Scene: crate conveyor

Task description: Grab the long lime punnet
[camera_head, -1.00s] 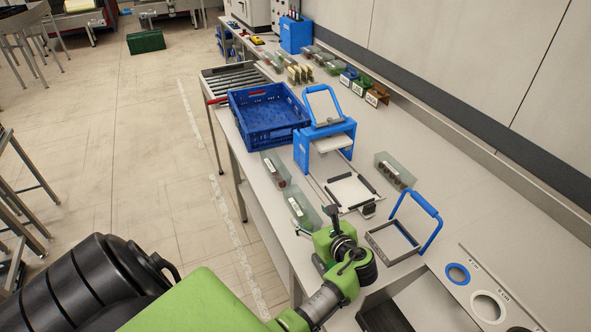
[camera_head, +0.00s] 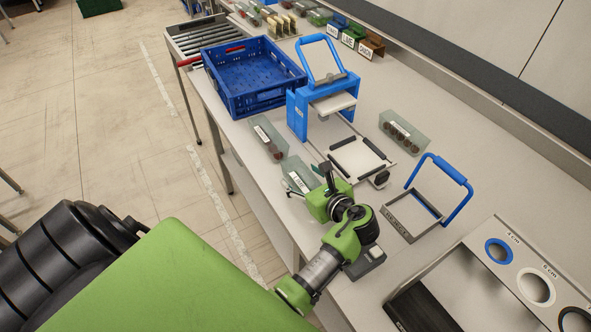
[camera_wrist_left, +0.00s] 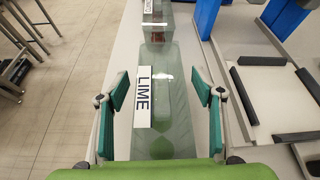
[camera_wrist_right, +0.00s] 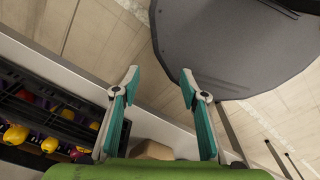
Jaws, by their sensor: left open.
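The long lime punnet (camera_wrist_left: 175,105) is a clear greenish tray with a white LIME label and green contents. It lies lengthwise ahead of my left gripper in the left wrist view. In the head view the lime punnet (camera_head: 296,170) sits near the table's front edge, partly hidden by my arm. My left gripper (camera_wrist_left: 160,90) is open, with one finger on each side of the punnet's near part and gaps showing; it also shows in the head view (camera_head: 318,190). I cannot tell its height above the table. My right gripper (camera_wrist_right: 158,76) is open and empty, away from the punnet.
A second punnet (camera_head: 268,140) with dark contents lies just beyond. A blue crate (camera_head: 290,95), a blue press frame (camera_head: 298,118), a white tray fixture (camera_head: 362,160), another punnet (camera_head: 404,132) and a blue-handled frame (camera_head: 397,220) stand around. A shelf (camera_wrist_right: 60,115) with colourful items is near my right gripper.

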